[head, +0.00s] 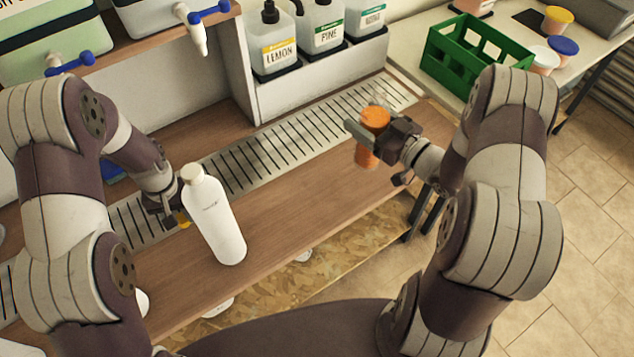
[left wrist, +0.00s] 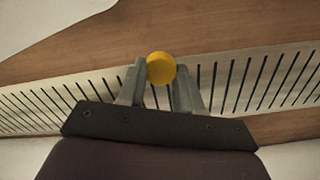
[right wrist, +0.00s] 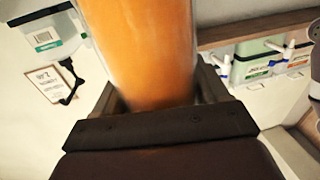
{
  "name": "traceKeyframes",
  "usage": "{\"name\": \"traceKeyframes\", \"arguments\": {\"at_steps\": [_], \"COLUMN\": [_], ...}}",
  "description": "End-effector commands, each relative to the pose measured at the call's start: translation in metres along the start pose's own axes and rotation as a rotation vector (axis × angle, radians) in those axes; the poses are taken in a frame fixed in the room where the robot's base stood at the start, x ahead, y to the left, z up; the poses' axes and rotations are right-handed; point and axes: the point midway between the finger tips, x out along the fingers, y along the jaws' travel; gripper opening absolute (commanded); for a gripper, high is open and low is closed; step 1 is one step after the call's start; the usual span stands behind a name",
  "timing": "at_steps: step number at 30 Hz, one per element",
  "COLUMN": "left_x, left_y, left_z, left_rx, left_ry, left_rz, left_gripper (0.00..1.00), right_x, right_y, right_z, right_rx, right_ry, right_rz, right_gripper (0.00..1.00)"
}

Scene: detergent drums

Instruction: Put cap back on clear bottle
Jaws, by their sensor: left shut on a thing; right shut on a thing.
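A small round yellow cap (left wrist: 161,69) is between the fingertips of my left gripper (left wrist: 158,82), which is shut on it. In the head view my left gripper (head: 172,214) and the yellow cap (head: 184,219) are low over the counter, beside the white bottle. My right gripper (head: 372,138) is shut around a clear bottle (head: 367,155) filled with orange, at the right part of the counter. The bottle (right wrist: 143,45) also fills the middle of the right wrist view. Its mouth is hard to make out. Cap and bottle are well apart.
A white capped bottle (head: 217,222) stands on the wooden counter (head: 300,205) between the arms. A slotted metal drain (head: 285,135) runs behind. Labelled jugs (head: 275,55) stand on a shelf. A green crate (head: 470,52) and tubs are on the right table.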

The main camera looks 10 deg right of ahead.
Motion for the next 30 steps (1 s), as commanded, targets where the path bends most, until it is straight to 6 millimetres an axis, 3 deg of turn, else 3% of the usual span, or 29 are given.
{"name": "traceKeyframes", "arguments": {"at_steps": [15,21,30], "left_x": [0.000,0.000,0.000], "left_y": [0.000,0.000,0.000], "left_z": [0.000,0.000,0.000], "left_rx": [0.000,0.000,0.000], "left_ry": [0.000,0.000,0.000], "left_rz": [0.000,0.000,0.000], "left_gripper": [0.07,0.07,0.07], "right_x": [0.066,0.075,0.075], "right_y": [-0.077,-0.087,-0.087], "right_z": [0.060,0.069,0.072], "right_rx": [0.001,0.000,0.000], "right_ry": [0.001,0.002,0.001], "right_rz": [-0.005,0.000,0.000], "right_gripper": [0.14,0.14,0.14]}}
